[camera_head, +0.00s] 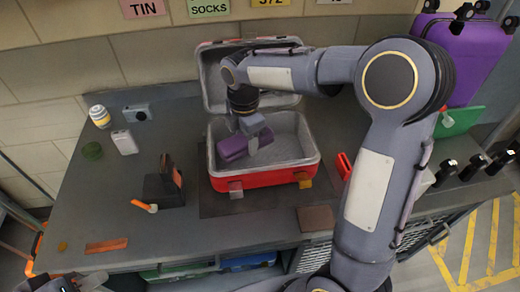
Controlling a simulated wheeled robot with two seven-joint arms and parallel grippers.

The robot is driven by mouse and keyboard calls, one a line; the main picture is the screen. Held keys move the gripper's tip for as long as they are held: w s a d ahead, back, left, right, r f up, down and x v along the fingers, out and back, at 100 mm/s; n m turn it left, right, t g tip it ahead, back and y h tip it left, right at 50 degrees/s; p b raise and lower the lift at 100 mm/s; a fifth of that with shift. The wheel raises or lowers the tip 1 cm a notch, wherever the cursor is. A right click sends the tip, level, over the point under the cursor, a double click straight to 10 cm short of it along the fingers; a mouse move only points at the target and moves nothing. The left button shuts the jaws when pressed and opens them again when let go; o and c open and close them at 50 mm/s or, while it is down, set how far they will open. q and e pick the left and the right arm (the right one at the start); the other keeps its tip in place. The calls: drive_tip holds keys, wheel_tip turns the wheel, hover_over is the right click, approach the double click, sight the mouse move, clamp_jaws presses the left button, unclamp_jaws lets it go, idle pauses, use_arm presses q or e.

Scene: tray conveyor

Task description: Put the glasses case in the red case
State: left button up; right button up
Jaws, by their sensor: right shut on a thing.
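The red case (265,178) stands open on the dark table, its lid raised at the back and its grey inside facing up. My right arm reaches in over it from the right. My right gripper (255,138) points down inside the outline of the open case and is shut on the purple glasses case (232,148). The glasses case is over the left part of the case's inside; whether it touches the floor of it I cannot tell. Part of my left gripper (60,285) shows at the bottom left edge, away from the case; its fingers are not clear.
A white box (124,142), a jar (100,117) and a small camera (137,113) are further left. A red item (344,166) lies right. A purple suitcase (465,60) stands back right.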

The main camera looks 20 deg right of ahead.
hover_over(261, 159)
drive_tip(key=f, duration=0.5)
drive_tip(key=shift+s+a+f, duration=0.1)
drive_tip(key=shift+a+f, duration=0.05)
drive_tip(key=shift+a, duration=0.2)
drive_tip(key=shift+d+f, duration=0.15)
drive_tip(key=shift+f, duration=0.8)
drive_tip(key=shift+d+f, duration=0.15)
drive_tip(key=shift+f, duration=0.75)
drive_tip(key=shift+f, duration=0.15)
drive_tip(key=o, duration=1)
